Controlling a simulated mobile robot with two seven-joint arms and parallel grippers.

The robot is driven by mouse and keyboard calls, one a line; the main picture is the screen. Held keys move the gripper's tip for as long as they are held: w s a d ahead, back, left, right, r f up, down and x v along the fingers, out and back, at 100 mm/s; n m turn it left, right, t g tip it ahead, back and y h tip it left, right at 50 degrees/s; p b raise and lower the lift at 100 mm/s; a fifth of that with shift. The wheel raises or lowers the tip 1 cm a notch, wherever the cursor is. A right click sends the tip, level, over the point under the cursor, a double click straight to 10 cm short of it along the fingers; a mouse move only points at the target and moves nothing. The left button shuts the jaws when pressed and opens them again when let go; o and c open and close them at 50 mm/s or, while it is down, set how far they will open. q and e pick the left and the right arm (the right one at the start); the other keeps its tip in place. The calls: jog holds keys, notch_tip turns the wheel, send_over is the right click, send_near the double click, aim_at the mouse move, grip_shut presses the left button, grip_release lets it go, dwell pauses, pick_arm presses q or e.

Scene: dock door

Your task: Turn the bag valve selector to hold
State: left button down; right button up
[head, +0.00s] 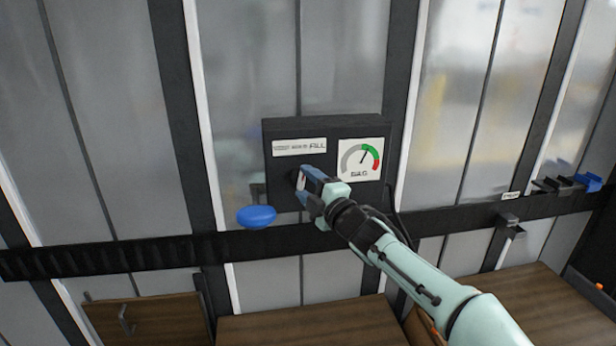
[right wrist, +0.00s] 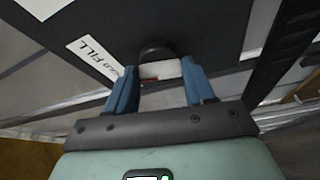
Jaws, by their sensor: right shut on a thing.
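The dark control box (head: 285,130) is mounted on the metal wall in the head view. The bag valve selector is a dark knob (right wrist: 157,52) with a pale and red marking on its near side. My right gripper (head: 301,182) is at the lower left of the box, shut on this knob, with a blue finger on each side in the right wrist view (right wrist: 155,73). In the head view the gripper mostly hides the knob. A white label strip (head: 300,146) above it ends in "FILL". My left gripper is not in view.
A dark rail (head: 120,253) crosses the wall below the box. Wooden crates (head: 310,324) stand underneath.

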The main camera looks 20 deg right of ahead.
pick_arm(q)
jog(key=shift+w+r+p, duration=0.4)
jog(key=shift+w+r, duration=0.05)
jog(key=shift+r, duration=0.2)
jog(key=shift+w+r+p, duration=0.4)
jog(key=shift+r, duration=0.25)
pick_arm(e)
jog(key=shift+r+n+g, duration=0.15)
jog(key=shift+n+g, duration=0.25)
jog(key=shift+n, duration=0.7)
jog(key=o, duration=1)
jog(key=shift+o, duration=0.2)
